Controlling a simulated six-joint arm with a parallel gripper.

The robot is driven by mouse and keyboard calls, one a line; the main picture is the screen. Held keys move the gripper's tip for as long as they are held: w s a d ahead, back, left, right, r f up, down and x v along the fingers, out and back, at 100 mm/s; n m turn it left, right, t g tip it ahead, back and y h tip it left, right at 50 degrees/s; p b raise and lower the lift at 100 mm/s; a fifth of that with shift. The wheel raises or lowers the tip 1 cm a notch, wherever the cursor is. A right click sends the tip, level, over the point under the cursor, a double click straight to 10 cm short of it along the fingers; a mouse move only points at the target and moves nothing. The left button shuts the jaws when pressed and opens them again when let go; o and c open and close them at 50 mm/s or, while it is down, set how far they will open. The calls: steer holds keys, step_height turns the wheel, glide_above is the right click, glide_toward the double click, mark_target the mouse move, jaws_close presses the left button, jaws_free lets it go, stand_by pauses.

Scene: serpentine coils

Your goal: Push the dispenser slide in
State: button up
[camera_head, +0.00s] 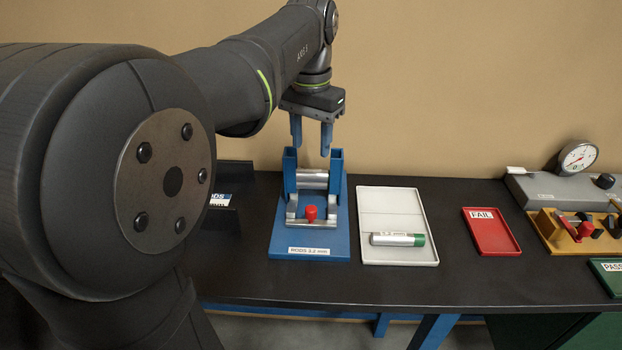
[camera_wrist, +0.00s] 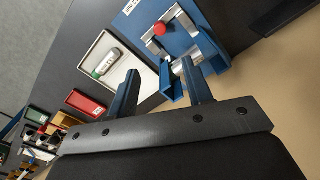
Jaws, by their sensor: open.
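Nothing shows between the fingers. In the wrist view the fingers (camera_wrist: 160,95) are apart, and the red knob (camera_wrist: 160,28) and dispenser lie beyond them.
A white tray (camera_head: 385,258) right of the dispenser holds a green-ended cylinder (camera_head: 398,240). Farther right are a red FAIL tray (camera_head: 490,232), a grey dial gauge unit (camera_head: 540,188) with a yellow fixture, and a green PASS tray (camera_head: 608,275). A dark holder (camera_head: 232,222) stands left.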

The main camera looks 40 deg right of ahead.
steer(key=m, duration=1.2)
glide_toward(311, 208)
step_height(311, 208, down, 10)
steer(key=shift+r, duration=0.15)
steer(key=shift+c, duration=0.3)
jaws_close()
